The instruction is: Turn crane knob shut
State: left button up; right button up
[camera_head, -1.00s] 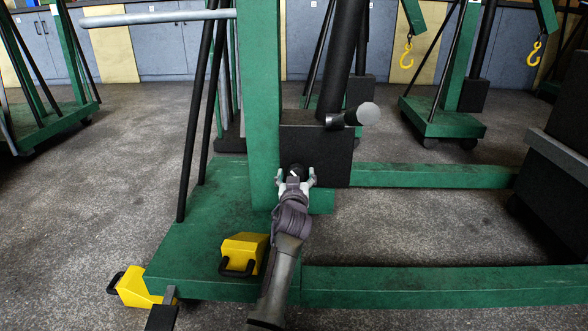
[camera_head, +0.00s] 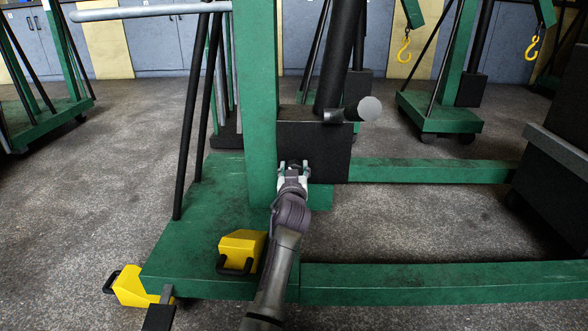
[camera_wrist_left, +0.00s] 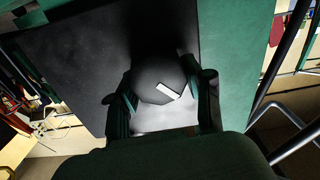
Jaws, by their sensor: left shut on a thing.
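The crane knob is a round dark knob (camera_wrist_left: 158,82) with a white mark, on the front of the crane's black block (camera_head: 330,152). In the left wrist view it sits between the two fingers of my left gripper (camera_wrist_left: 162,100), which is shut on it. In the head view my left gripper (camera_head: 293,166) reaches the lower left of the block, beside the green post (camera_head: 262,100), and hides most of the knob. The white mark lies at a slant in the wrist view. My right gripper is not in view.
The crane's green base (camera_head: 200,225) and leg (camera_head: 440,280) spread below. Yellow blocks with black handles (camera_head: 240,250) sit on and beside the base. A grey cylinder end (camera_head: 369,109) sticks out above the block. Other green cranes (camera_head: 440,115) stand behind.

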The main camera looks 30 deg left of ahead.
pick_arm(q)
jog(key=shift+r+m+p, duration=0.2)
jog(key=shift+m+p, duration=0.6)
jog(key=shift+p, duration=0.2)
jog(key=shift+w+m+p, duration=0.1)
jog(key=shift+m+p, duration=0.5)
jog(key=shift+m, duration=0.2)
jog(key=shift+d+m+p, duration=0.1)
jog(key=shift+m+p, duration=0.45)
jog(key=shift+m, duration=0.65)
jog(key=shift+f+m+p, duration=0.15)
jog(key=shift+m+p, duration=0.2)
jog(key=shift+m, duration=0.75)
jog(key=o, duration=1.2)
jog(key=shift+w+d+f, duration=0.1)
jog(key=shift+c, duration=0.2)
notch_tip(320, 180, up, 10)
jog(key=shift+r, duration=0.1)
